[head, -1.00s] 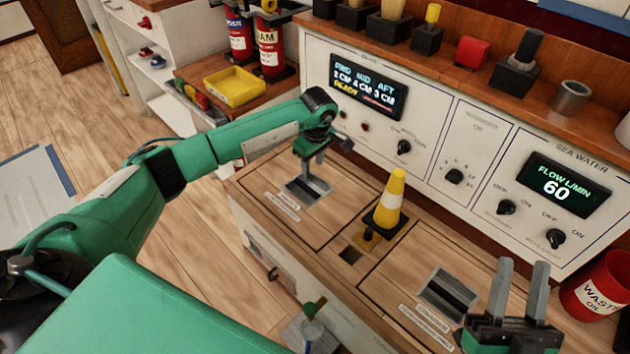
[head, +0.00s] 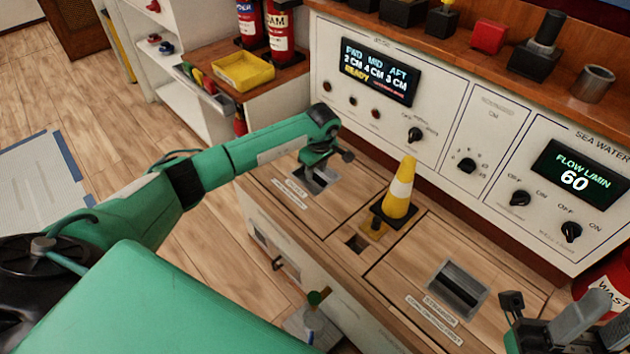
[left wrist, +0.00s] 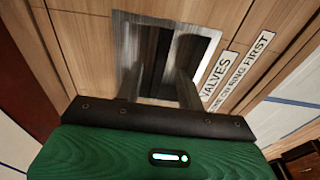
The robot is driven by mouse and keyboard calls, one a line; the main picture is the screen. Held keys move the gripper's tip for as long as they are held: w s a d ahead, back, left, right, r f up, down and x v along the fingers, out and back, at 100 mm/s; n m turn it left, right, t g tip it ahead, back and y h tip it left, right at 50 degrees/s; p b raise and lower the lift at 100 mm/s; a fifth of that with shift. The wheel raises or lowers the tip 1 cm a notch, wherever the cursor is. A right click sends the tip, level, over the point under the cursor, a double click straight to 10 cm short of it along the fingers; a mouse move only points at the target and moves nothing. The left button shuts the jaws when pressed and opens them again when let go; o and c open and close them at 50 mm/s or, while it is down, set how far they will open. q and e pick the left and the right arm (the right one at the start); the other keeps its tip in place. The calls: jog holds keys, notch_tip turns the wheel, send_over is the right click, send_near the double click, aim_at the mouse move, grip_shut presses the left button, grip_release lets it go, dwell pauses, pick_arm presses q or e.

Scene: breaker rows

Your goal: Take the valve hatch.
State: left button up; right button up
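The valve hatch (head: 340,207) is a wooden panel at the left end of the bench top, with a metal recessed pull and a "VALVES" label. It lies flush in the bench. My left gripper (head: 314,180) points down at this recess. In the left wrist view its two fingers (left wrist: 160,62) reach to the recess, apart, on either side of a dark slot in the metal plate. Whether they touch the pull is not clear. My right gripper (head: 598,318) is open and empty at the bottom right, away from the hatch.
A yellow-and-white cone (head: 401,190) on a black base stands right of the hatch, near a small square hole (head: 357,244). A second hatch with a metal recess (head: 459,286) lies further right. A control panel (head: 440,110) rises behind the bench.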

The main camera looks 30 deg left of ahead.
aim_at(315, 174)
pick_arm(q)
jog(key=f, duration=0.3)
jog(key=shift+w+a+f+b, duration=0.15)
jog(key=shift+a+f+b, duration=0.1)
jog(key=shift+b, duration=0.1)
jog(key=shift+r, duration=0.1)
grip_shut()
dwell(0.9)
jog(key=shift+w+r, duration=0.1)
jog(key=shift+r, duration=0.05)
